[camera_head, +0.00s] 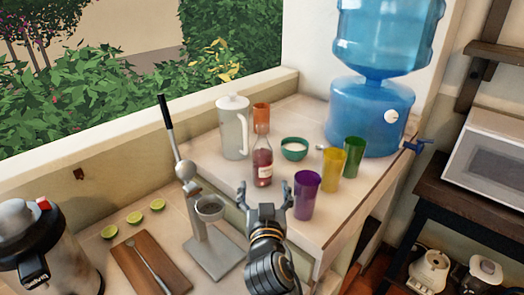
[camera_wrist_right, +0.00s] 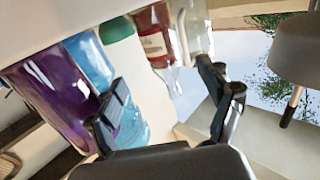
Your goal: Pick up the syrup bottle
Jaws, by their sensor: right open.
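The syrup bottle (camera_head: 262,170) is a clear bottle with dark red liquid and a pale label. It stands upright on the raised white counter, between the white pitcher and the green bowl. It also shows tilted at the top of the right wrist view (camera_wrist_right: 155,42), its neck partly cut off or hard to make out. My right gripper (camera_head: 264,192) is open and empty, its fingers spread toward the bottle from the near side and apart from it. In the wrist view the right gripper's fingers (camera_wrist_right: 163,82) show below the bottle. My left gripper is not in view.
A purple cup (camera_head: 306,194) stands close to the right of my right gripper. A yellow cup (camera_head: 330,172), green cup (camera_head: 353,156), green bowl (camera_head: 294,149), orange cup (camera_head: 261,114) and pitcher (camera_head: 232,128) stand around. A citrus press (camera_head: 184,160) rises at left.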

